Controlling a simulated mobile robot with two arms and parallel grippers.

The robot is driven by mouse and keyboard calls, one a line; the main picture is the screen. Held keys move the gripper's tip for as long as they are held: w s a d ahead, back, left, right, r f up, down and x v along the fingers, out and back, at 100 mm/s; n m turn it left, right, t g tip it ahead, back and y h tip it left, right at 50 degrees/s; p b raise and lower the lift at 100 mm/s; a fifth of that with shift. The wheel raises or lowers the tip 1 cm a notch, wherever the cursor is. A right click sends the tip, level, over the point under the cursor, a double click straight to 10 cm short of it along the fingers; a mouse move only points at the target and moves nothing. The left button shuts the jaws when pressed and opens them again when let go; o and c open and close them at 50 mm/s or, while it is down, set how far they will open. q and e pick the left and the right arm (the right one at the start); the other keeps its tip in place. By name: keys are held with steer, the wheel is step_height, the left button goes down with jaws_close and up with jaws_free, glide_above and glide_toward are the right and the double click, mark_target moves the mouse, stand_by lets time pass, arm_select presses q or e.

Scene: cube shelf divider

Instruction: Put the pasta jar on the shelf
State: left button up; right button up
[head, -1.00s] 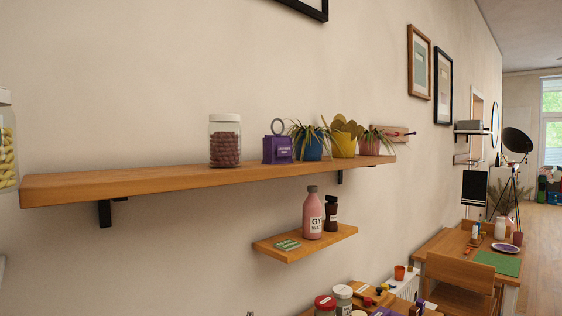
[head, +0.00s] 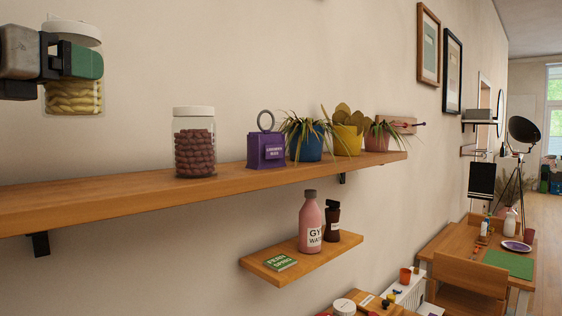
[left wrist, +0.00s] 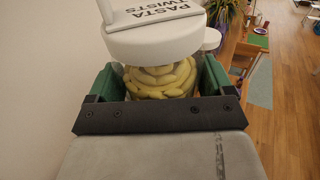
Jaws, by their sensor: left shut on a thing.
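The pasta jar (head: 74,97) is a clear jar of yellow pasta with a white lid. It is upright at the upper left of the head view, in the air above the shelf's left part. In the left wrist view its lid (left wrist: 155,37) reads "PASTA TWISTS". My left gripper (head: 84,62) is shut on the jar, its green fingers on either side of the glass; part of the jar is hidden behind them. The long wooden shelf (head: 110,199) runs along the wall below. My right gripper is not in view.
On the shelf stand a jar of dark red-brown things (head: 195,146), a purple box with a ring (head: 267,149) and several potted plants (head: 308,146). The shelf's left part is bare. A lower small shelf (head: 300,262) holds a pink bottle (head: 310,224), a dark bottle and a green packet.

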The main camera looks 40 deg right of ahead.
arm_select(q)
steer(key=shift+w+d+r, duration=0.2)
steer(key=shift+d+r, duration=0.2)
steer(key=shift+d, duration=0.2)
steer(key=shift+d+r, duration=0.1)
steer(key=shift+s+a+r, duration=0.15)
steer(key=shift+s+a, duration=0.15)
steer(key=shift+a, duration=0.5)
steer(key=shift+w+a+f, duration=0.1)
steer(key=shift+a+f, duration=0.8)
steer(key=shift+a, duration=0.1)
steer(key=a+f+p, duration=0.1)
steer(key=a+f, duration=0.1)
steer(key=a, duration=0.1)
steer(key=a+f+p, duration=0.1)
steer(key=a+f, duration=0.2)
steer(key=a+f+p, duration=0.1)
steer(key=a+f, duration=0.1)
steer(key=f, duration=0.1)
steer(key=shift+w+a+f, duration=0.25)
steer(key=shift+w+a, duration=0.05)
steer(key=shift+a, duration=0.1)
steer(key=shift+a+f+p, duration=0.2)
steer(key=shift+f+p, duration=0.1)
steer(key=shift+f, duration=0.1)
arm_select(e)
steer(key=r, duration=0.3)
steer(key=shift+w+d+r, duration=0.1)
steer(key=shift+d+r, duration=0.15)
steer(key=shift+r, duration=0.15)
